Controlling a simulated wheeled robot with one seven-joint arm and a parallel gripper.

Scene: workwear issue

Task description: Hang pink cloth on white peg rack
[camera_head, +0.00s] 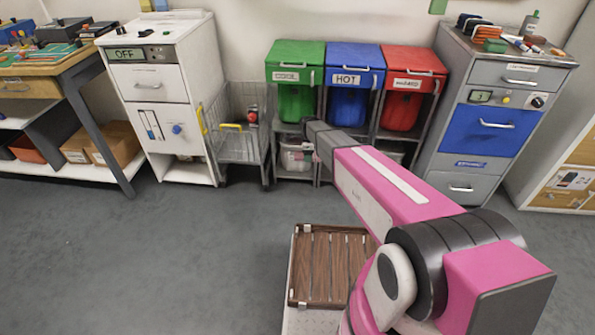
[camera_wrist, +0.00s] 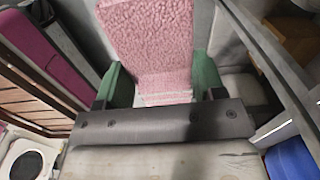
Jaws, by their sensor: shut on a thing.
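The pink cloth (camera_wrist: 150,35), fuzzy like towelling, is between the green fingers of my gripper (camera_wrist: 162,90) in the wrist view. My gripper is shut on its lower part, and the cloth spreads up from the fingers to the top edge of the picture. In the head view my arm reaches forward toward the bins, its dark end over the lower bin stand. The fingers and the cloth cannot be made out there. I see no white peg rack in either view.
Green (camera_head: 296,66), blue (camera_head: 354,68) and red (camera_head: 412,72) lidded bins stand at the back. A wire cart (camera_head: 238,125) and a white cabinet (camera_head: 163,90) are left of them; a grey drawer cabinet (camera_head: 485,110) is right. The left floor is clear.

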